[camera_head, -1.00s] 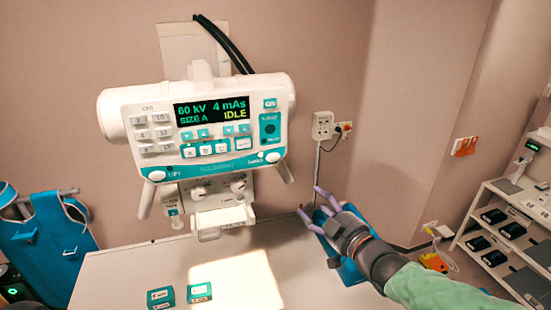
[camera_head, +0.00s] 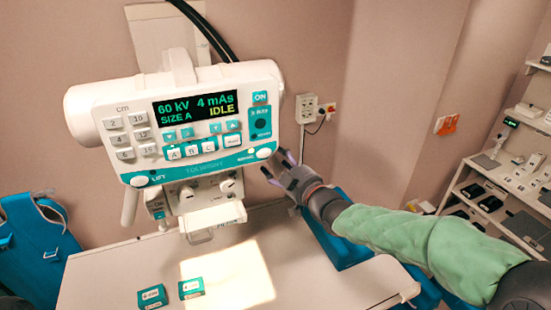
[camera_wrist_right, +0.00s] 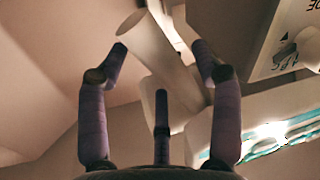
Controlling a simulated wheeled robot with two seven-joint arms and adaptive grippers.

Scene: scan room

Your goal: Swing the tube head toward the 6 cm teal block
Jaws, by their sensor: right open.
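The white tube head (camera_head: 190,130) hangs over the table, its panel reading 60 kV, 4 mAs, SIZE A, IDLE. Its left handle (camera_head: 130,207) points down; the right handle is hidden behind my right gripper in the head view. My right gripper (camera_head: 276,168) is open at the head's lower right corner. In the right wrist view, a white handle bar (camera_wrist_right: 150,50) lies between the spread fingers, with no clear grip on it. Two teal blocks, a left one (camera_head: 152,297) and a right one (camera_head: 191,288), lie on the table; their labels are too small to read. My left gripper is out of view.
The pale table (camera_head: 100,275) carries a bright light patch (camera_head: 230,277) below the head. A blue object (camera_head: 345,250) is behind my right arm. A blue apron (camera_head: 40,245) hangs at left. A shelf unit (camera_head: 500,185) stands at right.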

